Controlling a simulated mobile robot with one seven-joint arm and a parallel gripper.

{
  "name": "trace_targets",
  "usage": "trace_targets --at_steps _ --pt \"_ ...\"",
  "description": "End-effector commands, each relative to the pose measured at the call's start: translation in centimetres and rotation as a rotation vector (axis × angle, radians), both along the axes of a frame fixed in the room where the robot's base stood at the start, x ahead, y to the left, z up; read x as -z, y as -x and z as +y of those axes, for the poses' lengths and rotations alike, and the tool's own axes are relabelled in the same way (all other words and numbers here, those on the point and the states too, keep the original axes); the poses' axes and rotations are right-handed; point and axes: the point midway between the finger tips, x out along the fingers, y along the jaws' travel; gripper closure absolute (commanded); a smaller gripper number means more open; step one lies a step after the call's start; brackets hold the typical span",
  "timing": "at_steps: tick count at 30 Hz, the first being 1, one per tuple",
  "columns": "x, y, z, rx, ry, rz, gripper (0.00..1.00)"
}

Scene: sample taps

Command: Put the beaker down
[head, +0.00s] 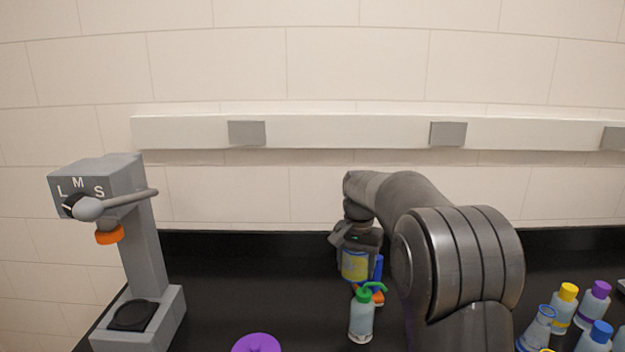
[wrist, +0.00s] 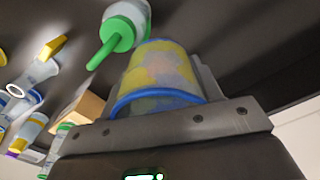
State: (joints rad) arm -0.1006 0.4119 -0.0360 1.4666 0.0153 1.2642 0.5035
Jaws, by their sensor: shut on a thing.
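The beaker (wrist: 158,72), clear with a blue rim and yellowish contents, is held in my gripper. In the head view the beaker (head: 355,265) shows below my gripper (head: 356,250), over the black bench behind a green-capped wash bottle. In the wrist view my gripper (wrist: 160,112) is shut around the beaker, whose blue rim faces the camera. I cannot tell whether the beaker's base touches the bench.
The green-capped wash bottle (head: 361,315) stands close to the beaker; it also shows in the wrist view (wrist: 122,28). Several bottles (head: 565,308) and a flask (head: 537,330) stand at right.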

Motion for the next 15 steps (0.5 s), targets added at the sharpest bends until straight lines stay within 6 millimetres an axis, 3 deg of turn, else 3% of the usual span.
trace_targets --at_steps 1,8,15 --pt "-0.2 0.0 -2.0 0.018 0.000 -0.001 0.63" --pt "-0.8 0.9 -10.6 0.071 0.000 -0.002 0.63" --pt "-1.2 3.9 -20.6 0.125 0.001 -0.002 0.63"
